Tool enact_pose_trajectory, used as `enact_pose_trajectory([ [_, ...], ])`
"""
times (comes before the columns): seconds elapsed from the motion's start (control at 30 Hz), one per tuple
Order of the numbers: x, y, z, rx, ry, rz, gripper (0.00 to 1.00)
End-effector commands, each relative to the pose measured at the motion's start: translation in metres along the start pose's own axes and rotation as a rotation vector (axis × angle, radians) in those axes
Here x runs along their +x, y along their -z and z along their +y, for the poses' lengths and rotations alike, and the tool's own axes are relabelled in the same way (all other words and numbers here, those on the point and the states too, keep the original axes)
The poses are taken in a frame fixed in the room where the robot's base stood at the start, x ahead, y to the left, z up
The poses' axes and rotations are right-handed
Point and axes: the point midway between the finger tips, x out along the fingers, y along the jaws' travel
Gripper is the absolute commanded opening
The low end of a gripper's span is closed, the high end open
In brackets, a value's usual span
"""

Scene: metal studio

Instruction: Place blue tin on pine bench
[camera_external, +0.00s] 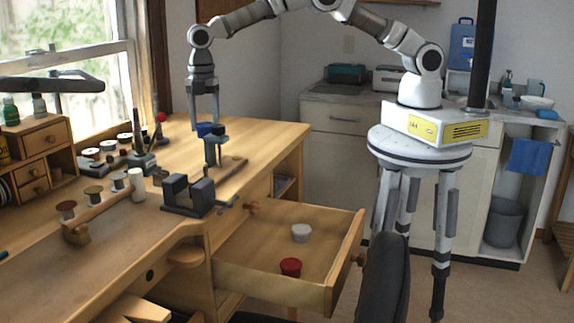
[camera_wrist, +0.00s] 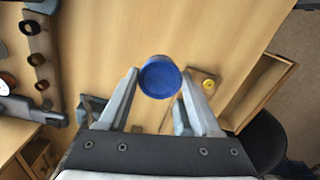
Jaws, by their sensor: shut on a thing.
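The blue tin (camera_external: 204,129) is a small round tin held between the fingers of my gripper (camera_external: 205,119). In the wrist view the blue tin (camera_wrist: 160,77) shows its round blue face between the two fingertips of my gripper (camera_wrist: 160,74). My gripper points down over the pine bench (camera_external: 265,143), with the tin apparently above its top. The light wooden bench top also fills the middle of the wrist view (camera_wrist: 105,30). How high the tin is above the wood is hard to tell.
A dark upright tool (camera_external: 213,150) stands close to the tin. A dark vise (camera_external: 187,194) is nearer the front edge. An open drawer (camera_external: 335,270) holds a white tin (camera_external: 301,232) and a red tin (camera_external: 290,267). The bench's far right is bare.

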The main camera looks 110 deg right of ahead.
Motion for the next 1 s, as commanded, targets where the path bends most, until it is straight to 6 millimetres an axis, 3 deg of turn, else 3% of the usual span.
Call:
enact_pose_trajectory([
  [0.2,0.013,0.023,0.003,-0.001,-0.001,0.000,0.10],
  [0.37,0.022,0.024,0.002,0.001,0.002,-0.001,0.10],
  [0.6,0.053,0.024,0.002,0.000,0.002,0.000,0.10],
  [0.97,0.059,0.024,0.003,0.000,0.000,0.001,0.10],
  [1.0,0.058,0.024,0.003,0.000,0.000,0.001,0.70],
])
